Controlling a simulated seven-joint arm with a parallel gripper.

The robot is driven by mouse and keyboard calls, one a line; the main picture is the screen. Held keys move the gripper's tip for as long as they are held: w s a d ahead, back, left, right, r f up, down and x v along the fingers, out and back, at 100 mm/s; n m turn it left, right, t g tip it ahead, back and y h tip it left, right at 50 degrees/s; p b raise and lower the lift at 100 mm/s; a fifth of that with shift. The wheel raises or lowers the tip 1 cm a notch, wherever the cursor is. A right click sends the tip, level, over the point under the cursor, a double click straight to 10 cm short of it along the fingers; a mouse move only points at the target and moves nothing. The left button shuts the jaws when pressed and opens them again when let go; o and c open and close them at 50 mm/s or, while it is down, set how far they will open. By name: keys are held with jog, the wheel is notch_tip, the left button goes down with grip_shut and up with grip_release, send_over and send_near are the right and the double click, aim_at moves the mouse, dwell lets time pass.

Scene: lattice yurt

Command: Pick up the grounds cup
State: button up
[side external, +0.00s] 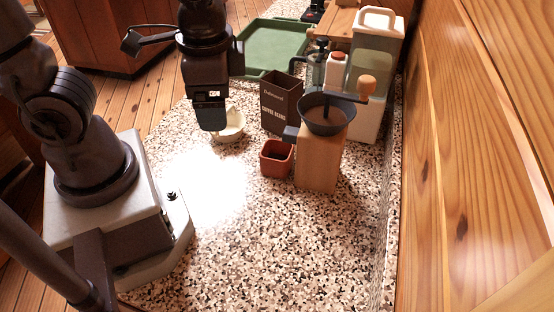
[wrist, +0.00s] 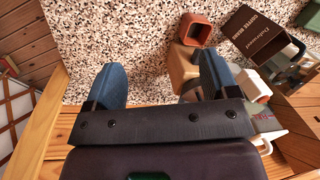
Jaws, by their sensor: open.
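The grounds cup, taken to be the small square terracotta cup (side external: 277,158), stands on the speckled counter against the left side of the wooden grinder (side external: 318,160). Its inside looks dark. In the wrist view the cup (wrist: 196,29) is near the top, just beyond the right finger, beside the grinder's wooden body (wrist: 182,69). My gripper (side external: 212,124) is above the counter, to the left of the cup and apart from it. In the wrist view my gripper (wrist: 160,66) has its two blue fingers wide apart, with only counter and wood showing between them.
A dark coffee box (side external: 281,102) stands behind the cup. A white bowl (side external: 229,126) is partly hidden by my gripper. A green tray (side external: 270,46), a red-capped bottle (side external: 336,69) and a pale canister (side external: 373,60) stand farther back. The front counter (side external: 250,240) is clear.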

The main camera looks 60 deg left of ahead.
notch_tip(320, 180, down, 9)
jog(key=s+m+g+y, duration=0.1)
jog(key=m+g+y, duration=0.1)
jog(key=m+y, duration=0.55)
jog(key=m+t, duration=1.1)
jog(key=m, duration=0.4)
send_near(280, 145)
jog(key=shift+x, duration=2.65)
jog(key=shift+c, duration=0.5)
jog(key=c, duration=0.5)
